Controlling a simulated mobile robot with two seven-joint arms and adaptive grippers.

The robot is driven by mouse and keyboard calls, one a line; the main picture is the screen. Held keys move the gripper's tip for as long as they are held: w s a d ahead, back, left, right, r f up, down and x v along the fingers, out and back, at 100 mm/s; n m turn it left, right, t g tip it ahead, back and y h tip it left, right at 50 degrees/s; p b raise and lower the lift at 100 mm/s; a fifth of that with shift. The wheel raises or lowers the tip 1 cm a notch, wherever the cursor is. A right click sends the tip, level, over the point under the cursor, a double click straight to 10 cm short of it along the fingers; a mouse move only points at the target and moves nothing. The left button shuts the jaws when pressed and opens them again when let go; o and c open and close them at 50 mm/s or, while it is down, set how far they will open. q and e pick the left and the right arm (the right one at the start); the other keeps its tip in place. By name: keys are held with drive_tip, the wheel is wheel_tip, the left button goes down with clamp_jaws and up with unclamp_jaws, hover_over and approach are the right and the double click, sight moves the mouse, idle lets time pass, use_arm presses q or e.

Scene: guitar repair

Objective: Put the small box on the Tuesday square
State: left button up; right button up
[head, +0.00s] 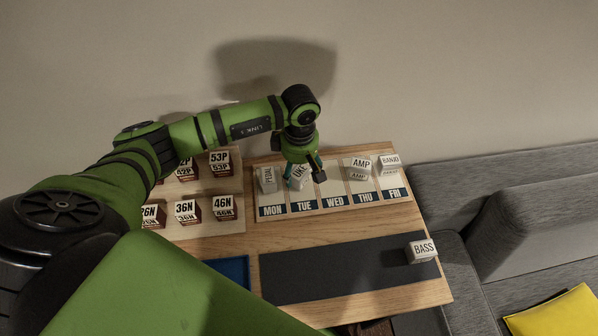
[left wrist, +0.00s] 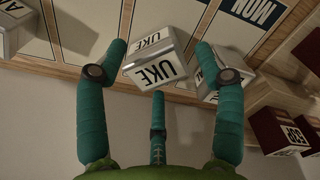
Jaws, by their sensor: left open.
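A white box marked UKE (head: 299,182) is at the upper part of the TUE column on the week board (head: 332,199), partly hidden by my left gripper (head: 305,174). In the left wrist view the UKE box (left wrist: 162,62) sits between the fingertips of my open left gripper (left wrist: 160,50), turned at an angle. I see no clear grip on it, and cannot tell if a finger touches it. The Tuesday square (head: 303,206) has a blue TUE label at its lower end. My right gripper is not in view.
A PEDAL box (head: 267,180) stands in the MON column, close to the UKE box. AMP (head: 360,170) and BANJO (head: 390,164) boxes stand in THU and FRI; WED looks clear. A BASS box (head: 422,251) sits at the right end of a dark mat (head: 335,272). Several string boxes (head: 186,211) stand at left.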

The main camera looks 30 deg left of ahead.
sight(299, 172)
use_arm(q)
wheel_tip(299, 172, up, 10)
drive_tip(key=b, duration=0.3)
drive_tip(key=shift+r, duration=0.2)
